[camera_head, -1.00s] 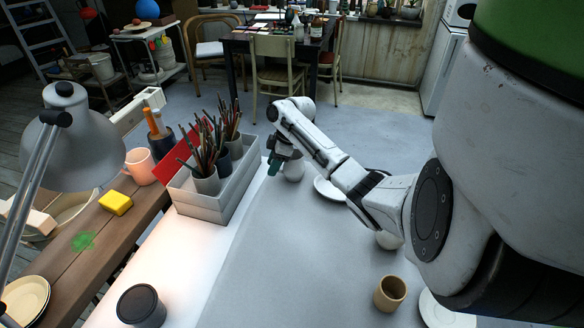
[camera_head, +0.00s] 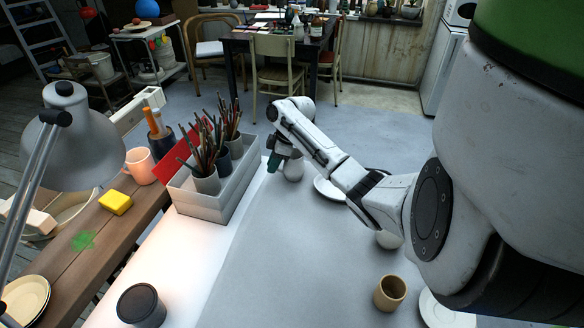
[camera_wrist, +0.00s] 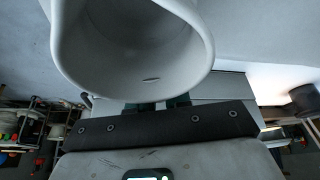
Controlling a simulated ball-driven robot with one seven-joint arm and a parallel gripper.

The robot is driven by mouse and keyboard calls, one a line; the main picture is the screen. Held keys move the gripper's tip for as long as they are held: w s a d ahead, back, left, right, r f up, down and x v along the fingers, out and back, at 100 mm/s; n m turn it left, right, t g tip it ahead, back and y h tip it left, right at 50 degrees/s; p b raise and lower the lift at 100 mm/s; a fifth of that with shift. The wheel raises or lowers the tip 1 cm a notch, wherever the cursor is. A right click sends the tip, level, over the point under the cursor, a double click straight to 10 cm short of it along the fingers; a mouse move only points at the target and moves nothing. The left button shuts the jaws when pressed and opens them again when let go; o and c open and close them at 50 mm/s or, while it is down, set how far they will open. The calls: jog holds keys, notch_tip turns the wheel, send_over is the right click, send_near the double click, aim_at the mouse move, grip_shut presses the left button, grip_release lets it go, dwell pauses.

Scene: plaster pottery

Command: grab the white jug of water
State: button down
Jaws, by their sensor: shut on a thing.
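The white jug (camera_head: 293,169) stands at the far end of the grey table, just right of the crate of brushes. My gripper (camera_head: 275,163) is at its left side, shut on it. In the wrist view the jug (camera_wrist: 205,62) fills the top middle, and I look into its wide round mouth. The fingers of my gripper (camera_wrist: 160,104) show just below its rim, partly hidden by the jug.
A grey crate (camera_head: 204,205) with pots of brushes stands close to the left of my gripper. A white plate (camera_head: 328,188) lies right of the jug, under my arm. A tan cup (camera_head: 390,293) and a dark lidded pot (camera_head: 140,305) stand nearer. The table's middle is clear.

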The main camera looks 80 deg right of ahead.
jog(key=shift+r, duration=0.2)
dwell(0.3)
jog(key=shift+r, duration=1.35)
jog(key=s+a+r+p, duration=0.4)
jog(key=s+a+r, duration=0.5)
jog(key=a+r, duration=0.1)
jog(key=shift+s+a, duration=0.15)
jog(key=shift+a, duration=0.05)
dwell(0.6)
